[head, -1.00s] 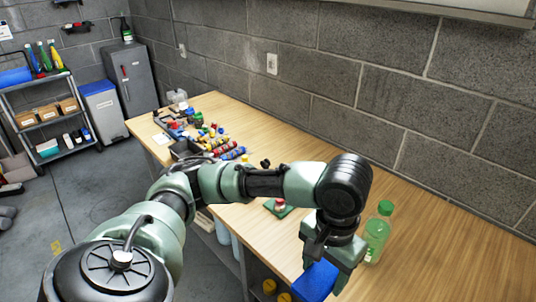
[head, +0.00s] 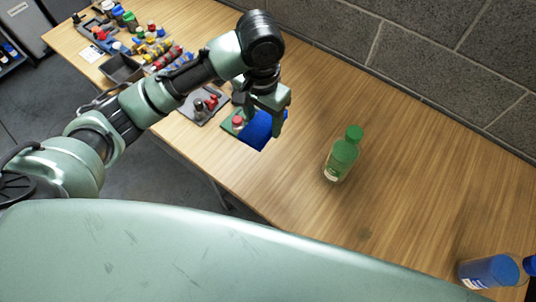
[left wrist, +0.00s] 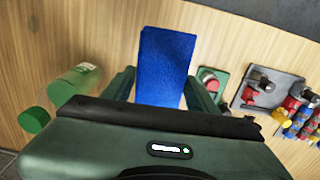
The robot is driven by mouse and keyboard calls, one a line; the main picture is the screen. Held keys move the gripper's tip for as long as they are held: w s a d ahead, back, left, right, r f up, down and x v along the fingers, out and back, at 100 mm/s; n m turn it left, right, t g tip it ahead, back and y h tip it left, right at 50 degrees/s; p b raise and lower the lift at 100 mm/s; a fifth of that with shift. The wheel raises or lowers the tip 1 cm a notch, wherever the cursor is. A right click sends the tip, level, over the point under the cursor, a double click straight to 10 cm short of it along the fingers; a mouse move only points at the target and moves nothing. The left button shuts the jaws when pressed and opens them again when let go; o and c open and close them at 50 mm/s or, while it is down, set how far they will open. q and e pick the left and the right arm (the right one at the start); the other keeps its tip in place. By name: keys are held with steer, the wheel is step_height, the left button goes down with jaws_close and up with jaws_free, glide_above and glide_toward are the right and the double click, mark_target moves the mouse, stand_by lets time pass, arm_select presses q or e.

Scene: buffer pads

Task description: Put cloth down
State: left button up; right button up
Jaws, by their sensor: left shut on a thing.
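The blue cloth (head: 257,130) is held in my left gripper (head: 268,115) over the wooden table (head: 290,185), near the table's front edge. My left gripper is shut on it. In the left wrist view the cloth (left wrist: 165,60) sticks out flat beyond the two fingers. I cannot tell whether the cloth touches the table. My right gripper is not in view.
A green bottle (head: 341,156) stands right of the cloth. A green pad with a red-topped piece (head: 237,122) lies close left, beside a grey plate (head: 203,106). A blue bottle (head: 488,271) is far right. Table between the bottles is clear.

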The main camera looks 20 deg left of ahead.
arm_select(q)
steer(key=shift+s+d+f+m, duration=0.15)
steer(key=shift+s+d+f, duration=0.1)
steer(key=shift+f, duration=0.3)
steer(key=shift+s+d+f+m, duration=0.15)
steer(key=shift+s+f, duration=0.1)
steer(key=shift+f, duration=0.3)
steer(key=f+p, duration=0.1)
steer(key=f, duration=1.2)
steer(key=shift+w+a+f+p, duration=0.1)
steer(key=shift+w+f+p, duration=0.1)
steer(key=shift+f+p, duration=0.15)
step_height(320, 180, down, 4)
steer(key=shift+r, duration=0.15)
steer(key=shift+f, duration=0.35)
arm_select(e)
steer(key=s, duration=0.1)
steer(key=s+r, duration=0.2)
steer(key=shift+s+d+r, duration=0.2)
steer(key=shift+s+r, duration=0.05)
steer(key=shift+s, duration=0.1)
arm_select(q)
steer(key=shift+f, duration=0.1)
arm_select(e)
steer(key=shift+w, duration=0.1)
arm_select(q)
steer(key=o, duration=1.3)
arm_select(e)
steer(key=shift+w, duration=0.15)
